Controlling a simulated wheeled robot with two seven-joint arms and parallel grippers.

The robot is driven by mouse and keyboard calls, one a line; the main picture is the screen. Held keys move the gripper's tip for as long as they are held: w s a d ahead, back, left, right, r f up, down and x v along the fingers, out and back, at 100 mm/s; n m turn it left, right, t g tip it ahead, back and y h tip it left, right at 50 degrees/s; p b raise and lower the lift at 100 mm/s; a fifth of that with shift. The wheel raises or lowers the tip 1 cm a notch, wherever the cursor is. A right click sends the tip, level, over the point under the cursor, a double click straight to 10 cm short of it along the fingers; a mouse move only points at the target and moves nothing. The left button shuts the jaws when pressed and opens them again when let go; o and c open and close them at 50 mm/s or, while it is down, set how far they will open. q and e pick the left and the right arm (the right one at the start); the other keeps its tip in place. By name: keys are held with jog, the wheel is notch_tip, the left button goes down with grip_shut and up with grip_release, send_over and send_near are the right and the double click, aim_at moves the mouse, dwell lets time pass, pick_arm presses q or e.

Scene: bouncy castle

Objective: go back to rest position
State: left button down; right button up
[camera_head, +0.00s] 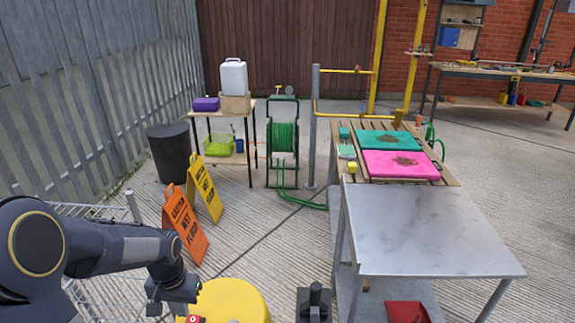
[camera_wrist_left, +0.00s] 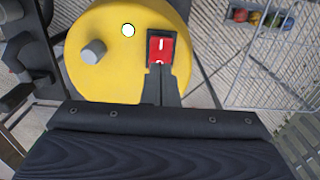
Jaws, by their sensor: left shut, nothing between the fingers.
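My left arm comes in from the left in the head view, with my left gripper (camera_head: 180,302) low over a yellow round-topped machine (camera_head: 235,300). In the left wrist view the gripper (camera_wrist_left: 161,72) is shut and empty, its fingers together. Their tips are at the near edge of a red rocker switch (camera_wrist_left: 161,48) on the yellow top (camera_wrist_left: 110,25); I cannot tell whether they touch it.
A metal table (camera_head: 430,230) stands at right, beside a slatted bench (camera_head: 450,175) with teal and pink pads. Orange (camera_head: 185,225) and yellow (camera_head: 205,190) wet-floor signs stand ahead. A wire cart (camera_wrist_left: 270,50) is close to the gripper. Floor between signs and metal table is mostly open.

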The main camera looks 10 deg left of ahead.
pick_arm(q)
jog(key=s+d+r+t+h, duration=0.3)
jog(key=s+d+r+t, duration=0.2)
jog(key=s+d+r, duration=0.7)
jog(key=s+r, duration=0.1)
jog(key=s, duration=0.2)
jog(key=shift+s+t+h, duration=0.25)
jog(key=shift+t+h, duration=0.05)
jog(key=shift+h, duration=0.1)
